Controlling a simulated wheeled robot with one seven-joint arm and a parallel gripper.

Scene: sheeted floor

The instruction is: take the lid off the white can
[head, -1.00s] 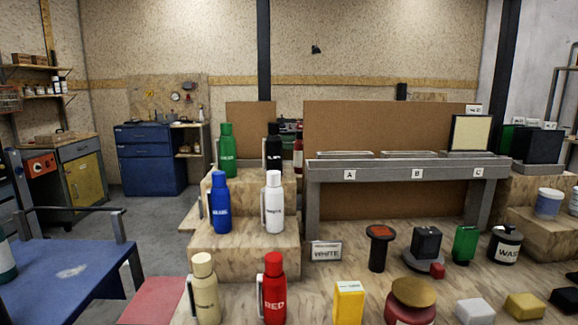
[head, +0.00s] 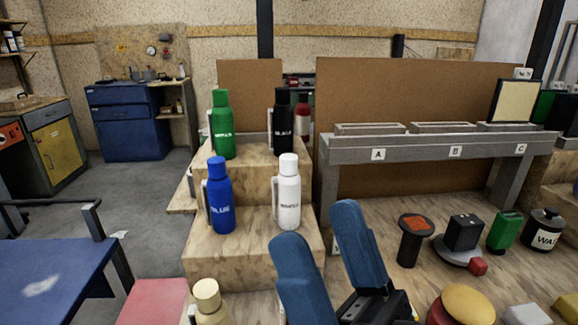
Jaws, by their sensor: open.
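The white can (head: 289,198) is a tall bottle-shaped can with dark lettering and a handle on its left side. It stands upright on the middle wooden step. Its white lid (head: 288,164) is on top. My gripper (head: 318,228) shows at the bottom middle with two blue fingers spread apart and nothing between them. In the picture its fingertips are below and to the right of the white can, apart from it.
A blue can (head: 219,202) stands left of the white can. Green (head: 222,130) and black (head: 283,125) cans stand on the step behind. A cream can (head: 209,301) is at the front. A grey rack (head: 415,147) labelled A, B, C stands right.

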